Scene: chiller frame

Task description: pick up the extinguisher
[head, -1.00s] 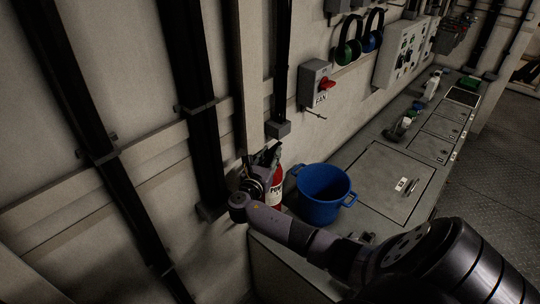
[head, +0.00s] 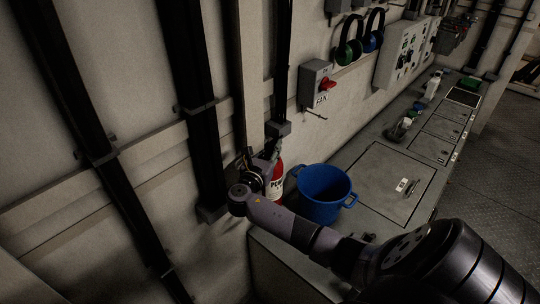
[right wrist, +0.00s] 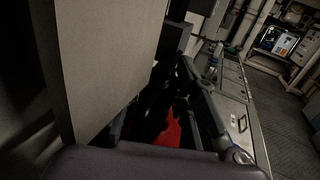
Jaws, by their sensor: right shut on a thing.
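The red fire extinguisher (head: 276,185) with a white label stands upright at the left end of the counter, beside a blue bucket. My right gripper (head: 268,158) is at its top, shut on it; the wrist hides part of the extinguisher's left side. In the right wrist view a red patch of the extinguisher (right wrist: 169,131) shows between the dark fingers (right wrist: 170,100), and its head is too dark to make out. My left gripper is not in view.
The blue bucket (head: 323,193) stands close on the extinguisher's right. A pale wall post (head: 248,75) and dark pipes (head: 205,110) are close on the left. A grey FAN switch box (head: 316,82) hangs above. The counter's hatch lid (head: 385,180) is clear.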

